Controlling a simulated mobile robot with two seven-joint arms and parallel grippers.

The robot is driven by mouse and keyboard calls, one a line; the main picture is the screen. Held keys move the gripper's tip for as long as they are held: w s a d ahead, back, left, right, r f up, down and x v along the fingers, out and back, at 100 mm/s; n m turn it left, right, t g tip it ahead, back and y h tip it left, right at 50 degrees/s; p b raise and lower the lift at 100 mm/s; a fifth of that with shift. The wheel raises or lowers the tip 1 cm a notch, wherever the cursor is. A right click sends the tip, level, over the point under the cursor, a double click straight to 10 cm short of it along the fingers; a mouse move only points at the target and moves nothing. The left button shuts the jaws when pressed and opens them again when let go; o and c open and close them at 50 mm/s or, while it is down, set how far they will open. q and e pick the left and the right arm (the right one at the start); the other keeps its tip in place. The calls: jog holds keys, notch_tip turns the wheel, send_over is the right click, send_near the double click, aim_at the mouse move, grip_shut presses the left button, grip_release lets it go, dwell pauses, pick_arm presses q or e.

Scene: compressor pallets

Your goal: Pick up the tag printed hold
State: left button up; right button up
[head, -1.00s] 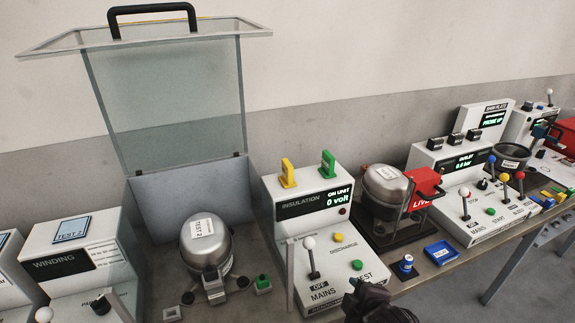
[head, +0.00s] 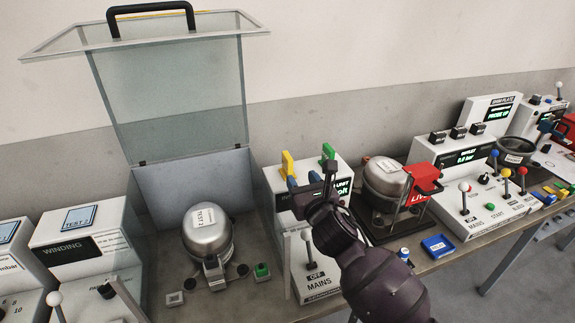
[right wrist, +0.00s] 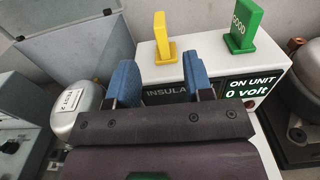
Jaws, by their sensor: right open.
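A yellow tag (head: 288,164) stands upright on top of the white insulation unit (head: 262,205), left of a green tag (head: 328,154). In the right wrist view the yellow tag (right wrist: 164,38) shows no readable print from this angle, while the green tag (right wrist: 240,28) reads GOOD. My right gripper (head: 304,181) is open, its blue fingers (right wrist: 160,80) apart with nothing between them. It is in front of the unit's display, just short of the yellow tag and apart from it. My left gripper is not in view.
An open clear-lidded box (head: 190,170) with a compressor (head: 207,235) stands at the left. Another compressor (head: 385,178) with a red LIVE box (head: 424,180) is at the right. Mains levers (head: 308,247) rise in front. A blue tray (head: 438,246) lies on the bench.

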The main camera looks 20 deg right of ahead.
aim_at(291, 162)
jog(key=shift+w+a+r, duration=0.1)
jog(key=shift+w, duration=2.6)
jog(key=shift+w+a+r, duration=0.1)
jog(key=shift+w, duration=2.6)
jog(key=shift+c, duration=0.5)
grip_shut()
